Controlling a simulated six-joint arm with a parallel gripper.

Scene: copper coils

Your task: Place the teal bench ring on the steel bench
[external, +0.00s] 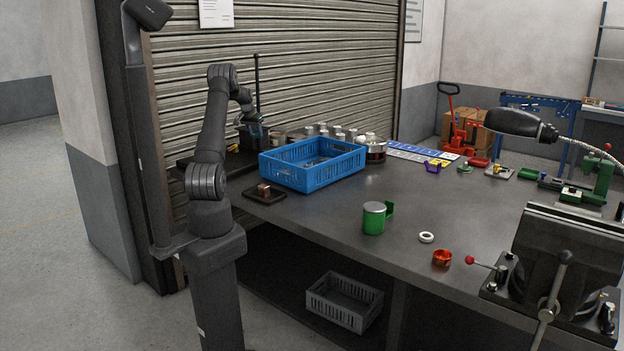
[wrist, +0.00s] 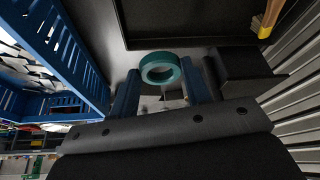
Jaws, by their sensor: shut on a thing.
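The teal bench ring (wrist: 175,70) sits between the two blue fingertips of my gripper (wrist: 160,80) in the wrist view, and the jaws are shut on it. In the external view my gripper (external: 254,134) is at the far left end of the steel bench (external: 330,212), beside the blue crate and near the shutter. The ring is small there and partly hidden by the gripper. Bench surface shows below the ring in the wrist view; I cannot tell the exact gap.
A blue crate (external: 318,178) stands just right of my gripper. A dark tray (external: 200,160) lies at the left end. A small dark pad with a copper block (external: 264,190) is in front. A green mug (external: 373,218) and white ring (external: 426,237) stand forward.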

